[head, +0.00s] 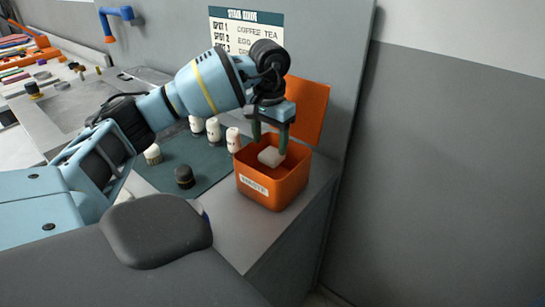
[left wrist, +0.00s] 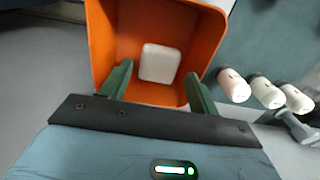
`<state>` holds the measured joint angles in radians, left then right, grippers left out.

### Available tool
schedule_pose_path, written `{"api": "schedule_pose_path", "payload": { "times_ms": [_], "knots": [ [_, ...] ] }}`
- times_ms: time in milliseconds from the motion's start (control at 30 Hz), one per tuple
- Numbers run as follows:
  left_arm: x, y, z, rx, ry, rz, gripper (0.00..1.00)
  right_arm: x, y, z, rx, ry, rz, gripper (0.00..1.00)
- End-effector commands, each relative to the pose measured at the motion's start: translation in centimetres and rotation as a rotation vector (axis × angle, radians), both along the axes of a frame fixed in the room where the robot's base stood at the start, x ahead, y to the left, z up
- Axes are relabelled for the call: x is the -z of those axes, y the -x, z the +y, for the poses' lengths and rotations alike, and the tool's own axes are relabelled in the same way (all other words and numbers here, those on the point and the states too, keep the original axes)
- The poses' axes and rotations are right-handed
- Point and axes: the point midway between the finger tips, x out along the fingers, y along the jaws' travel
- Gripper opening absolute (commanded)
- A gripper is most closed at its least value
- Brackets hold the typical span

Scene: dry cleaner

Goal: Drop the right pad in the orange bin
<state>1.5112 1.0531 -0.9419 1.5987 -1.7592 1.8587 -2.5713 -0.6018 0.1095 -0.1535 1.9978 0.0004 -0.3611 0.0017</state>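The orange bin (head: 272,190) with a white label stands at the right end of the counter. Its orange lid (head: 308,108) is up behind it. A white square pad (head: 271,156) is inside the bin; the left wrist view also shows the pad (left wrist: 160,62) against the bin's orange inside (left wrist: 105,40). My left gripper (head: 270,143) points down over the bin, with its green fingers apart on either side of the pad. In the left wrist view the fingers (left wrist: 158,82) do not touch the pad. My right gripper is not in view.
Several pale bottles (head: 213,129) stand on a dark green mat (head: 205,182) left of the bin. A dark-topped brush or knob (head: 184,177) is also on the mat. A sign (head: 245,32) hangs on the wall behind. The counter's right edge is close to the bin.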

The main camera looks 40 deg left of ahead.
Motion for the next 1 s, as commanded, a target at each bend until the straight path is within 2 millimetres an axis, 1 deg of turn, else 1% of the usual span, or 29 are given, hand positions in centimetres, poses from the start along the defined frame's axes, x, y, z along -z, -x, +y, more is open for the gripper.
{"api": "schedule_pose_path", "payload": {
  "times_ms": [33, 100, 367, 467, 567, 767, 833, 900, 1000],
  "knots": [
    [0.0, 0.0, 0.0, 0.000, 0.000, 0.000, 0.68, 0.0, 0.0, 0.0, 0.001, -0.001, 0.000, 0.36],
    [0.0, 0.0, 0.0, 0.000, 0.000, 0.000, 0.75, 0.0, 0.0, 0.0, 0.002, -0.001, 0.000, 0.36],
    [-0.1, 0.0, 0.0, 0.000, 0.000, 0.000, 0.75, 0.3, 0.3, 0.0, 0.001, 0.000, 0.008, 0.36],
    [-0.7, 0.0, 0.0, 0.000, 0.000, -0.001, 0.75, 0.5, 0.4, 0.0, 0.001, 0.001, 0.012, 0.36],
    [-1.9, -0.1, 0.0, 0.000, 0.001, -0.002, 0.75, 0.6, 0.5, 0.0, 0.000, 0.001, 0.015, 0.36],
    [-5.2, -0.1, 0.0, 0.000, 0.001, -0.003, 0.75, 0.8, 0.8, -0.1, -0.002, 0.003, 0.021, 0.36],
    [-6.3, 0.0, 0.0, 0.000, 0.000, -0.003, 0.75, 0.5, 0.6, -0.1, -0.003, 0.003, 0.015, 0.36],
    [-7.1, 0.0, 0.0, 0.000, 0.000, -0.003, 0.75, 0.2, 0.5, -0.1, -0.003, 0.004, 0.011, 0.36],
    [-7.7, 0.0, 0.0, 0.000, 0.001, -0.002, 0.75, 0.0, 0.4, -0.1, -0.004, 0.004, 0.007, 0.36]
  ]
}}
